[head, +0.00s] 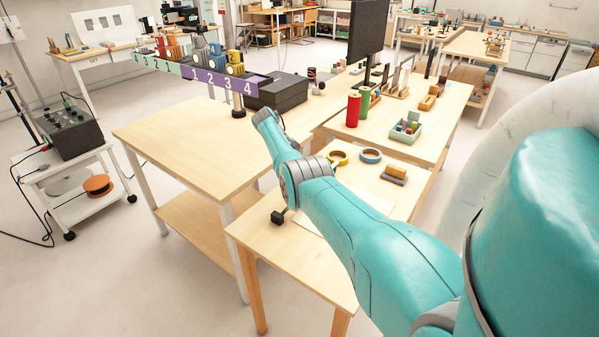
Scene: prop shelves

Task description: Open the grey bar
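I cannot single out a grey bar that opens. A raised shelf carries a purple strip numbered 1 to 4 (220,82) and a pale green numbered strip (158,67) at the upper left. Grey items (201,56) stand on it between red items (170,48) and yellow items (235,62). No gripper fingers can be made out.
The wooden table (190,140) below the shelf is mostly bare. A black box (278,91) stands behind. Tape rings (371,156), red and green spools (353,109) and a pale green tray (405,131) are to the right. A cart (85,200) stands left, with open floor between.

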